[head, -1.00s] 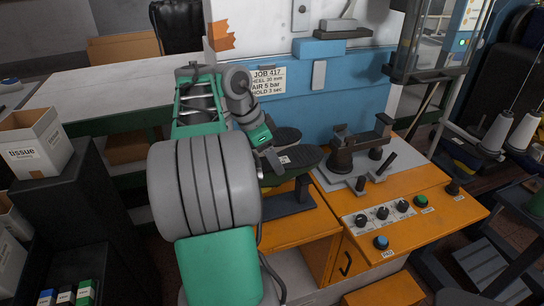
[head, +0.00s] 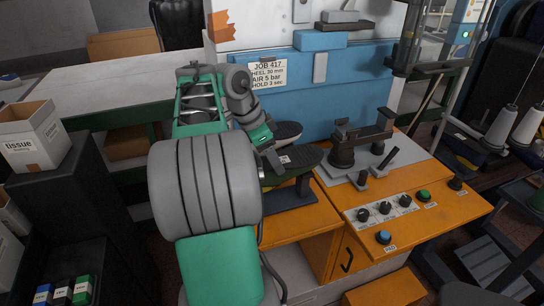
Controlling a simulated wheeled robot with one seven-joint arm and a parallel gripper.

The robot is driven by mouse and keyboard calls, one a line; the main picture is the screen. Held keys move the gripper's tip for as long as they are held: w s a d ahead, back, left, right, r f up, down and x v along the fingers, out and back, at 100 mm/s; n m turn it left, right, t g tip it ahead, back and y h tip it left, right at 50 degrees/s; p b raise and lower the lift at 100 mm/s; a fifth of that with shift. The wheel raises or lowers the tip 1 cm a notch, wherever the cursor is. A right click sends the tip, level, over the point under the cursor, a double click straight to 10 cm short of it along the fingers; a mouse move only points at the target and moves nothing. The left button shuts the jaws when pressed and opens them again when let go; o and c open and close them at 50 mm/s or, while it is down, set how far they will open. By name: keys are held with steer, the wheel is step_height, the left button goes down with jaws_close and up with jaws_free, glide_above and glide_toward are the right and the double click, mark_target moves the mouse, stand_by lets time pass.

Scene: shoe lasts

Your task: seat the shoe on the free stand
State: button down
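Two dark shoes show sole up at the left part of the orange bench. The nearer shoe (head: 304,161) has a small white label and sits over a dark stand (head: 292,197) with an upright post and flat base. The farther shoe (head: 288,132) is just behind it, partly covered by my arm. My gripper (head: 274,158) points down at the left end of the nearer shoe, touching or very close to it. Its fingertips are too small and hidden to tell whether they grip. My arm hides the left ends of both shoes. I cannot tell which stand is free.
A grey press fixture (head: 345,152) with a lever stands right of the shoes. A control panel (head: 387,209) with knobs and buttons is in front of it. A blue machine wall with a job sign (head: 267,82) rises behind. A tissue box (head: 32,137) is far left.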

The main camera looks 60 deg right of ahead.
steer(key=c, duration=0.7)
jaws_free()
steer(key=o, duration=0.5)
steer(key=shift+f, duration=0.1)
steer(key=p+v, duration=0.4)
steer(key=v, duration=0.4)
